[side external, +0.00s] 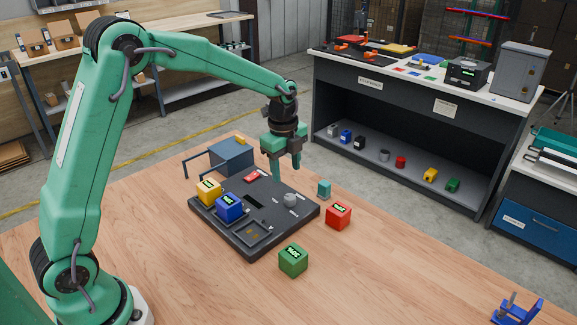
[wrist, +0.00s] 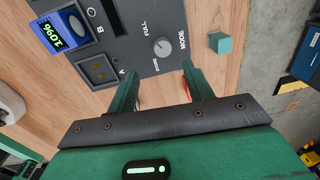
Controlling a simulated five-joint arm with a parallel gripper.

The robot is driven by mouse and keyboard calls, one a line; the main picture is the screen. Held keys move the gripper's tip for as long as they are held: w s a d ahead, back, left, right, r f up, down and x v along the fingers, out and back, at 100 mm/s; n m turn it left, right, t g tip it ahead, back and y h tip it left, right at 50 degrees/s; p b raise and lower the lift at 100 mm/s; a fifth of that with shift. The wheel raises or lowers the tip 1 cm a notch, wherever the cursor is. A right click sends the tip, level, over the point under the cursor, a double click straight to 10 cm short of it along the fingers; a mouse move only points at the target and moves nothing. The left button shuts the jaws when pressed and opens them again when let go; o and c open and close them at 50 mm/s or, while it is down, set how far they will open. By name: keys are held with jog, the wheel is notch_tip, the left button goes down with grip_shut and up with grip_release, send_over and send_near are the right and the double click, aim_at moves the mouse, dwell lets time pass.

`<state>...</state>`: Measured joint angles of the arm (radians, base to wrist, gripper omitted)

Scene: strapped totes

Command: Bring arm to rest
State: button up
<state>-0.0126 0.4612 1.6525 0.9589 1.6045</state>
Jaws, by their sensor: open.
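The panel carries a grey knob (side external: 290,200), a red piece (side external: 257,176), a yellow cube (side external: 208,192) and a blue cube (side external: 229,207).
A red cube (side external: 338,216), a green cube (side external: 293,260) and a small teal block (side external: 324,188) stand on the table beside the panel. A blue-grey box (side external: 232,156) is behind it. A blue clamp-like item (side external: 516,309) sits at lower right. The right front tabletop is mostly clear.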

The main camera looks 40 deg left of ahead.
jog(key=s+r+n+t, duration=0.2)
jog(key=s+r+n, duration=0.45)
jog(key=s, duration=0.35)
jog(key=s+r+n+t, duration=0.1)
jog(key=s+r+n, duration=0.55)
jog(key=s, duration=0.25)
jog(key=s+f+n+t, duration=0.1)
jog(key=s+n, duration=0.4)
jog(key=s, duration=0.3)
jog(key=shift+s+d+t, duration=0.15)
jog(key=shift+d+t, duration=0.15)
jog(key=shift+t, duration=0.1)
